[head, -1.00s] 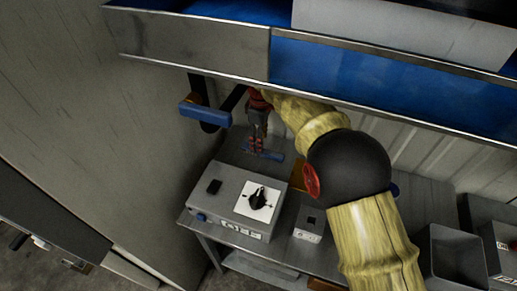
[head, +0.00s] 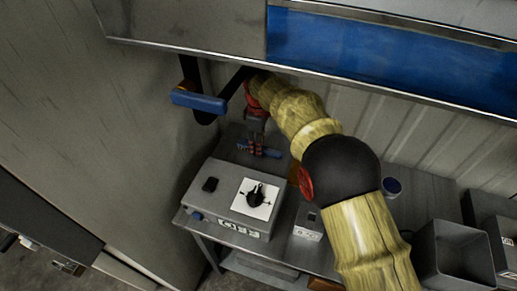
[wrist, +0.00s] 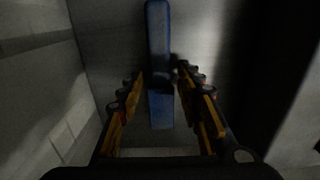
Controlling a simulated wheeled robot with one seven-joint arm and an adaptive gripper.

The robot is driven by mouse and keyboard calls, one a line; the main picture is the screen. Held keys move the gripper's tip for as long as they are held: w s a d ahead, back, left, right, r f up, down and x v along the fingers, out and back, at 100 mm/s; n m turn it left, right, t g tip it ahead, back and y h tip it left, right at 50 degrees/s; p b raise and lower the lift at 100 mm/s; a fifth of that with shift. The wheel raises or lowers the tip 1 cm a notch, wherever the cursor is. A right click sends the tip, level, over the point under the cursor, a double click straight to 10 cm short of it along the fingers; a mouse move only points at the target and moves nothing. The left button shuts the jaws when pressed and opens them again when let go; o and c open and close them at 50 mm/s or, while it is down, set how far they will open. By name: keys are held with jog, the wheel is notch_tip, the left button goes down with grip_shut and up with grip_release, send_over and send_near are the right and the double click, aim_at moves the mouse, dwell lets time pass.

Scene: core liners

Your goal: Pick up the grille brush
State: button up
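A narrow blue bar, which looks like the grille brush (head: 271,153), lies on the table behind the grey box. Its bristles cannot be made out. My gripper (head: 256,149) points down over it, with the fingertips at the bar. In the wrist view the blue bar (wrist: 158,60) runs lengthwise between the two orange-and-black fingers of my gripper (wrist: 160,85). The fingers are apart, one on each side of the bar, with a gap showing on the left. The right finger is close to it; contact is unclear.
The grey box (head: 227,205) with a black knob stands just in front. A metal hood edge (head: 330,65) hangs above my arm. Grey bins (head: 452,262) stand at right.

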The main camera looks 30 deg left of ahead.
grip_shut()
jog(key=shift+r, duration=0.1)
dwell(0.3)
notch_tip(320, 180, up, 10)
jog(key=p, duration=0.4)
jog(key=shift+c, duration=1.1)
grip_release()
jog(key=c, duration=0.5)
